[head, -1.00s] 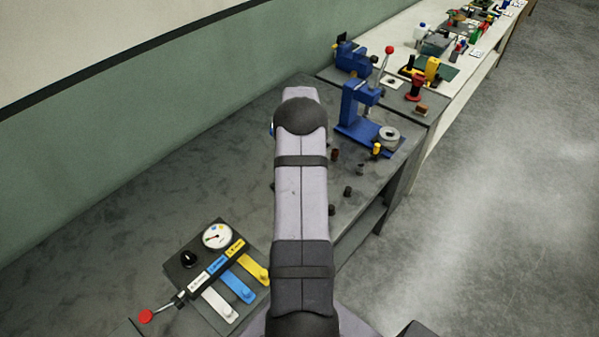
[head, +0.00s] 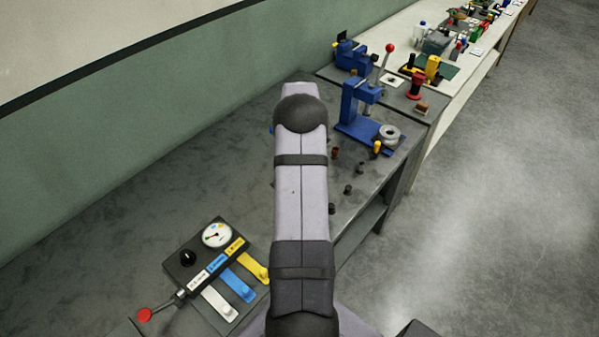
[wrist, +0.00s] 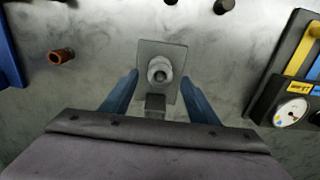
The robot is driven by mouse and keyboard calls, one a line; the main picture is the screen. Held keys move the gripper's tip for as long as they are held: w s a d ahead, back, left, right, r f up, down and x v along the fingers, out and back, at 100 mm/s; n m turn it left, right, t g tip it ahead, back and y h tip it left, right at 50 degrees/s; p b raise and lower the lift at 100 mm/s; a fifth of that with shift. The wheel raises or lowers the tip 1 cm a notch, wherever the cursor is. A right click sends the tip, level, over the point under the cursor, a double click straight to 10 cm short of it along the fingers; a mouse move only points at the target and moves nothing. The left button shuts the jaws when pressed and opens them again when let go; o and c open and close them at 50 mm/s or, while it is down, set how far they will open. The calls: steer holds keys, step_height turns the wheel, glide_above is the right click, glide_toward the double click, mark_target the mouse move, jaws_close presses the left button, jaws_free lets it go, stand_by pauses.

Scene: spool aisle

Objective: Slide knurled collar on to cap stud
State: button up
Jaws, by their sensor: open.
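In the wrist view my gripper (wrist: 160,74) is open, with one blue finger on each side of a grey rectangular plate (wrist: 149,49). A round grey ringed piece (wrist: 158,71) stands on the plate between the fingers, with clear space on both sides. I cannot tell whether it is the bare cap stud or has a collar on it. A brown hollow collar (wrist: 61,57) lies to the left, and a small dark cylinder (wrist: 223,6) is at the top edge. In the head view my arm hides the gripper and plate; the brown collar (head: 335,153) shows right of the arm.
A blue press (head: 356,112) with a red-knobbed lever stands farther along the bench. A gauge panel (head: 217,236) with white, blue and yellow levers is at lower left. Small dark pieces (head: 348,189) lie right of my arm.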

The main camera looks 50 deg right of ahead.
steer(key=shift+r+b, duration=0.95)
steer(key=shift+r, duration=2.15)
